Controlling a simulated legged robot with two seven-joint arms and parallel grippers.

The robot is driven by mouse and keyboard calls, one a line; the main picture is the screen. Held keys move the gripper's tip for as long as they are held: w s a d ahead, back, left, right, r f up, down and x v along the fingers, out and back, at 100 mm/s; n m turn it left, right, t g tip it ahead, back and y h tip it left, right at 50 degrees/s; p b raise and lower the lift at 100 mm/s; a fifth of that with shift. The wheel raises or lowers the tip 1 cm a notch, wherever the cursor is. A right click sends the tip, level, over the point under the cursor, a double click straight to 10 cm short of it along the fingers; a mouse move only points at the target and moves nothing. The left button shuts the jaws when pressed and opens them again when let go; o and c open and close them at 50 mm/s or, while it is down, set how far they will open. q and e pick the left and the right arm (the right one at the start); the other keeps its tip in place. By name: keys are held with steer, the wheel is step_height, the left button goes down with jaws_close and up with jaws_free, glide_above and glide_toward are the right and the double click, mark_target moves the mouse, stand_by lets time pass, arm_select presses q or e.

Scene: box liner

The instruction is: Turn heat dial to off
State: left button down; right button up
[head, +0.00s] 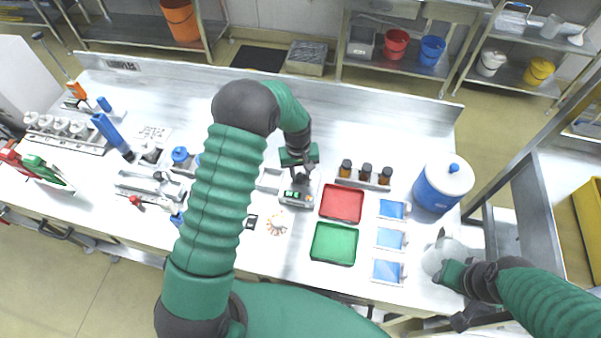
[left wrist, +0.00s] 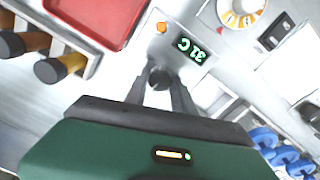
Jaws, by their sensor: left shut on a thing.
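A grey hot plate device (head: 291,197) stands in the middle of the table, with a small green-lit display. In the left wrist view its panel shows the display (left wrist: 193,48), reading 31 C, and an orange button (left wrist: 161,27). The heat dial (left wrist: 159,79) is a small dark round knob beside them. My left gripper (head: 301,174) reaches the device from the far side. In the left wrist view its fingers (left wrist: 161,86) are shut on the dial, one on each side. My right gripper (head: 447,268) is at the table's right end by a pale vessel; its fingers are unclear.
A red tray (head: 342,203) and a green tray (head: 334,244) lie right of the device. Brown bottles (head: 365,173) stand in a rack behind the red tray. A blue-and-white container (head: 443,186) stands at the right. Several tools and racks crowd the left side.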

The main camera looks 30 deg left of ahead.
mark_target(299, 177)
arm_select(q)
steer(key=c, duration=1.4)
jaws_free()
steer(key=shift+s+d+f, duration=0.15)
steer(key=shift+s+f, duration=0.05)
steer(key=shift+s, duration=0.1)
steer(key=o, duration=0.3)
steer(key=shift+r, duration=0.15)
steer(key=shift+o, duration=0.2)
steer(key=shift+w, duration=0.1)
steer(key=shift+w+r, duration=0.15)
steer(key=shift+r, duration=0.25)
step_height(299, 177, up, 16)
steer(key=b, duration=0.2)
steer(key=shift+s+a+b, duration=0.2)
steer(key=shift+s+b, duration=0.05)
steer(key=shift+b, duration=0.1)
